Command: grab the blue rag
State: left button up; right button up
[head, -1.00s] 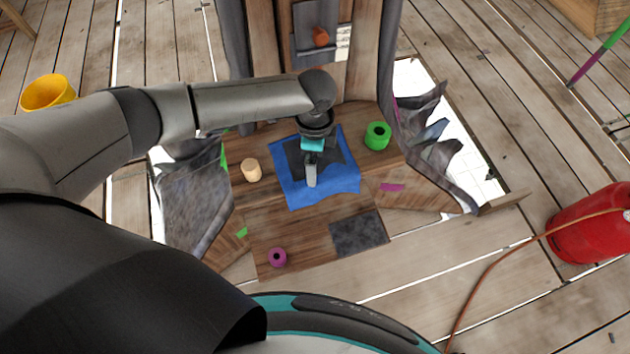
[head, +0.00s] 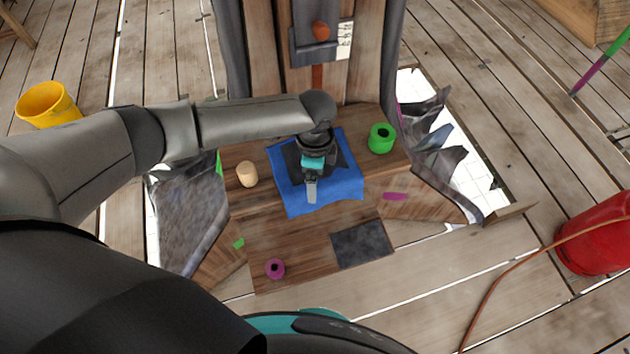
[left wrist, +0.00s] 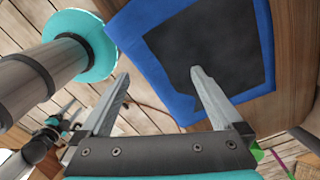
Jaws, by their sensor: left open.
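The blue rag (head: 345,187) lies spread on the wooden bench top, with a dark grey area in its middle partly hidden by my left arm. In the left wrist view the rag (left wrist: 264,40) shows as a blue border around a dark grey square. My left gripper (head: 311,195) appears over the rag in the head view. In the left wrist view my left gripper (left wrist: 160,74) has its two fingers spread, with nothing held between them. One fingertip overlaps the dark area in the picture; contact cannot be told.
A green ring (head: 381,139) stands right of the rag, and a tan cylinder (head: 247,174) left of it. A magenta ring (head: 275,268) and a dark grey square (head: 361,244) lie in front. A yellow bucket (head: 47,105) and red tank (head: 598,235) stand farther out.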

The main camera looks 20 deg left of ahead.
pick_arm(q)
jog(key=shift+c, duration=0.6)
jog(key=shift+s+a+f, duration=0.1)
jog(key=shift+s+f, duration=0.05)
jog(key=shift+f, duration=0.05)
jog(key=c, duration=1.4)
jog(key=shift+r, duration=0.1)
grip_shut()
notch_tip(320, 180, up, 12)
jog(key=p, duration=1.2)
jog(key=shift+p, duration=0.4)
